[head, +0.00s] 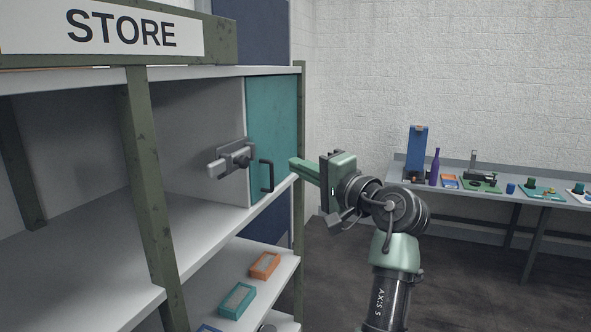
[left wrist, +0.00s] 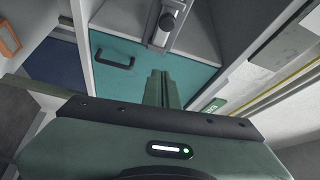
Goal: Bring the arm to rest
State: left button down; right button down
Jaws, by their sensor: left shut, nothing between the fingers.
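My left gripper (head: 293,163) is in front of the shelf's right end, with its fingers pointing left toward the teal door. Its fingers are together with nothing between them, and they also show together in the left wrist view (left wrist: 162,76). The teal door (head: 283,110) is on the upper shelf, with a dark handle (head: 266,177) near its lower left. In the left wrist view the teal door (left wrist: 190,72) lies beyond the fingers. The fingertips appear apart from the handle (left wrist: 114,60). My right gripper is not in view.
A grey latch-like fitting (head: 231,158) sits left of the door. The lower shelf (head: 262,299) holds an orange box (head: 264,265) and a teal box (head: 238,299). A bench at the right back bears a purple bottle (head: 434,167) and several small things. Open floor lies between shelf and bench.

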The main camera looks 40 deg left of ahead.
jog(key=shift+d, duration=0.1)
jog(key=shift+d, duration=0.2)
